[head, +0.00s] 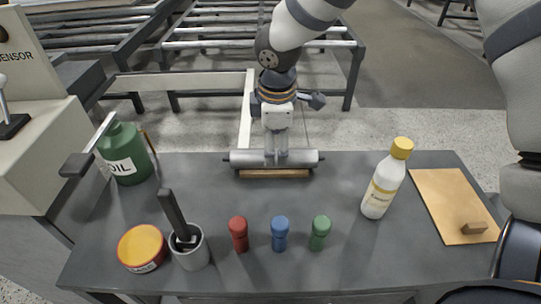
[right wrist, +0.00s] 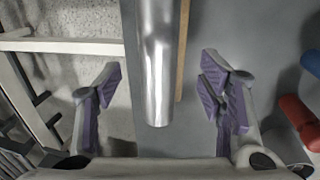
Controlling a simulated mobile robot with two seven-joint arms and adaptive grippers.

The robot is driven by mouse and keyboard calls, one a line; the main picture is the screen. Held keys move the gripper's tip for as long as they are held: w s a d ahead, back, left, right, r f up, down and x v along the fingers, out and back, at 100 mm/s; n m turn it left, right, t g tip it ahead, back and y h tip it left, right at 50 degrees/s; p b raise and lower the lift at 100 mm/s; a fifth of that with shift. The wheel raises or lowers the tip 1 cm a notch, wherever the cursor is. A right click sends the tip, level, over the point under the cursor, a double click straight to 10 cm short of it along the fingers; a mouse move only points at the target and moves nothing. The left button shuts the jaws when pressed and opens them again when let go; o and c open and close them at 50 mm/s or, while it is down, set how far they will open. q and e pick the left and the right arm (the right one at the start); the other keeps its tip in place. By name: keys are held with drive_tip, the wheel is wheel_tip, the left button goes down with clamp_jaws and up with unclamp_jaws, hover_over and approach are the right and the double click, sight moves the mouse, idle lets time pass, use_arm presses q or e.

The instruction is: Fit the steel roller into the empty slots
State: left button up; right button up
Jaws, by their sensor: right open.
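The steel roller (head: 240,159) is a shiny cylinder lying crosswise near the far edge of the dark grey table. A wooden strip (head: 274,173) runs along its near side. My right gripper (head: 276,150) points down over the middle of the roller. In the right wrist view, my right gripper (right wrist: 160,75) is open, with one purple-padded finger on each side of the roller (right wrist: 156,60) and gaps between. Roller conveyor frames (head: 262,45) stand beyond the table; I cannot make out which slots are empty. My left gripper is not in view.
A green oil can (head: 125,155), a yellow-lidded tin (head: 142,247), a grey cup with a dark-handled tool (head: 190,250), several small coloured pegs (head: 280,233), a white bottle (head: 383,187) and a tan board (head: 445,200) stand or lie on the table. A pale frame (head: 247,110) is beyond.

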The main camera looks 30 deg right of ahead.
drive_tip(key=f, duration=0.3)
drive_tip(key=w+f, duration=0.1)
drive_tip(key=f, duration=0.1)
drive_tip(key=shift+d+b, duration=0.15)
drive_tip(key=shift+b, duration=0.2)
drive_tip(key=shift+r, duration=0.1)
clamp_jaws()
